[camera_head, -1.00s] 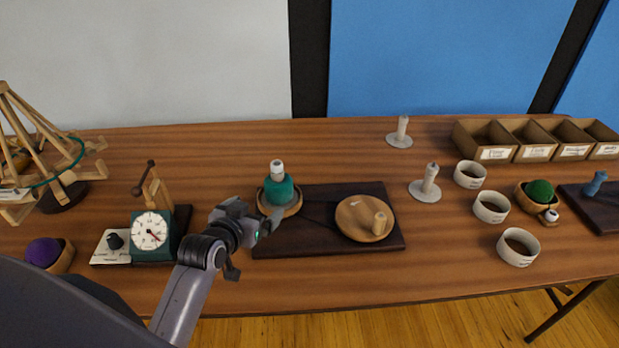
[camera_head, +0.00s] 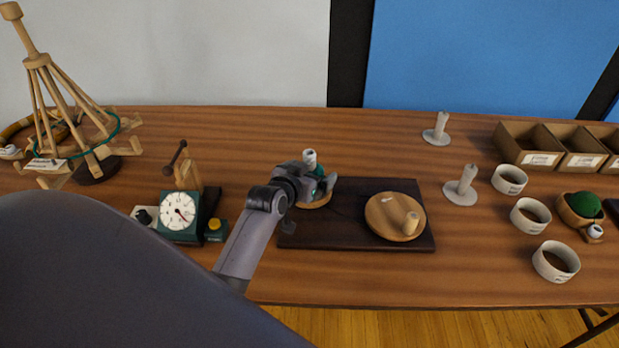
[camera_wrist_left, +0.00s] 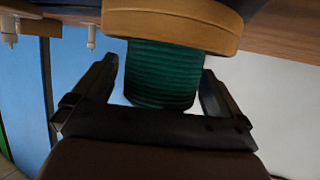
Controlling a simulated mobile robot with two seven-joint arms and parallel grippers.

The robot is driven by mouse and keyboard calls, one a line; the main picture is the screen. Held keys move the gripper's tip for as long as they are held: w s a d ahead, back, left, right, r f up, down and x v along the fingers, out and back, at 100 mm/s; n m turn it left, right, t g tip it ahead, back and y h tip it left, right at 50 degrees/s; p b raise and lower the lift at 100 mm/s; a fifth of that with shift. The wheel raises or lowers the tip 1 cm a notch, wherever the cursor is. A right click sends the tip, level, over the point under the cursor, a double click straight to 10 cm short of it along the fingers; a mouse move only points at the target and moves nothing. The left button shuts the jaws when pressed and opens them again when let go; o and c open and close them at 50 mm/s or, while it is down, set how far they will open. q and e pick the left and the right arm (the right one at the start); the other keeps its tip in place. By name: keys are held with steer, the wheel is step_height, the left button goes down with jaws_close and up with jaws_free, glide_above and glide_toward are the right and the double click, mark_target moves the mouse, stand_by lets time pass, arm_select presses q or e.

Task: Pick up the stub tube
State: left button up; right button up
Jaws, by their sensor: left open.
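A tube wound with teal yarn, its pale top (camera_head: 310,156) showing, stands upright on a round wooden base (camera_head: 316,202) at the left of a dark board. The teal winding (camera_wrist_left: 162,75) fills the space between the fingers in the left wrist view. A short pale wooden cylinder (camera_head: 410,222) stands on a round wooden plate (camera_head: 385,208). I cannot tell which piece is named the stub tube. My right gripper is not in view.
The dark board (camera_head: 345,238) lies near the table's front edge. A dial scale (camera_head: 179,214) and a wooden yarn winder (camera_head: 75,130) stand left. Pale posts (camera_head: 462,188), white cups (camera_head: 530,215) and a sectioned box (camera_head: 535,148) stand right.

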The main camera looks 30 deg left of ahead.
arm_select(q)
steer(key=shift+w+a+f, duration=0.1)
steer(key=shift+w+f, duration=0.15)
steer(key=shift+w, duration=0.3)
steer(key=c, duration=1)
steer(key=shift+c, duration=0.2)
steer(key=shift+r, duration=0.15)
